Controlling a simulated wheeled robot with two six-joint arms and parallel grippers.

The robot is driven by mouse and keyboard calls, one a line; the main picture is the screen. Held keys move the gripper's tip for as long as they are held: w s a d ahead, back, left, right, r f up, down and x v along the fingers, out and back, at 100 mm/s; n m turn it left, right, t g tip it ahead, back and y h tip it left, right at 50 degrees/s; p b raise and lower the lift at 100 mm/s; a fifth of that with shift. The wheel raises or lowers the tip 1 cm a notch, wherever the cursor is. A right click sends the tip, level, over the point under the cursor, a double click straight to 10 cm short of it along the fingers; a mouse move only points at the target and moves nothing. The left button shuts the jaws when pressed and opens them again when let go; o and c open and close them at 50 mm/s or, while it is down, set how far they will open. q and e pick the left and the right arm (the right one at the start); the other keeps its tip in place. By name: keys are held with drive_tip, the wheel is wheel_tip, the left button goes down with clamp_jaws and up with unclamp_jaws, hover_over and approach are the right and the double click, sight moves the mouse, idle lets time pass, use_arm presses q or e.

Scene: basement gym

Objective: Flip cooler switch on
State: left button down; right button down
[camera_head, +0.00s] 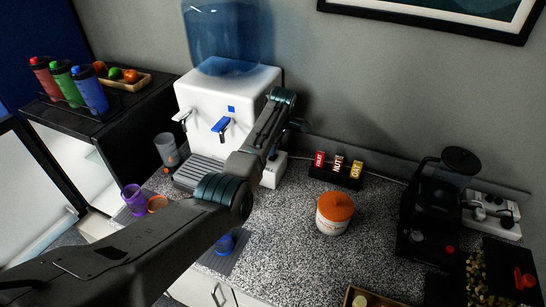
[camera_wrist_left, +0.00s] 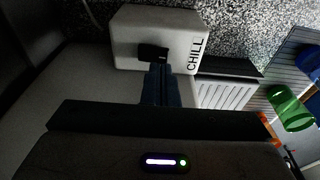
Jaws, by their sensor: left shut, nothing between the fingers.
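The white water cooler (camera_head: 205,98) with its blue bottle (camera_head: 228,35) stands against the wall on the counter. A small white switch box (camera_head: 273,174) sits at its base on the right, partly behind my left arm. In the left wrist view the box (camera_wrist_left: 125,40) is marked "CHILL" and carries a black switch (camera_wrist_left: 150,51). My left gripper (camera_wrist_left: 160,76) is shut and empty, its fingertips at the switch's edge. I cannot tell whether they touch it. In the head view my arm hides the fingertips. My right gripper is not in view.
A drip tray (camera_wrist_left: 223,96) lies beside the box. A clear cup (camera_head: 166,148) and a purple cup (camera_head: 133,198) stand to the left. A jar with an orange lid (camera_head: 335,213) and a condiment rack (camera_head: 335,176) stand to the right. Speckled counter (camera_head: 285,240) is free in front.

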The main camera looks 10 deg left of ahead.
sight(273, 158)
use_arm(q)
drive_tip(key=shift+f, duration=0.15)
drive_tip(key=shift+f, duration=0.3)
idle(0.4)
drive_tip(key=shift+f+b, duration=0.35)
drive_tip(key=shift+b, duration=0.1)
drive_tip(key=shift+s+f+b, duration=0.15)
drive_tip(key=shift+f+b, duration=0.15)
drive_tip(key=shift+f, duration=0.15)
drive_tip(key=shift+w+r+p, duration=0.2)
drive_tip(key=shift+r+p, duration=0.85)
drive_tip(key=shift+p, duration=0.1)
wheel_tip(273, 158, up, 3)
drive_tip(key=shift+s+p, duration=0.1)
drive_tip(key=shift+p, duration=1.15)
drive_tip(key=shift+r+p, duration=0.35)
drive_tip(key=shift+r, duration=0.6)
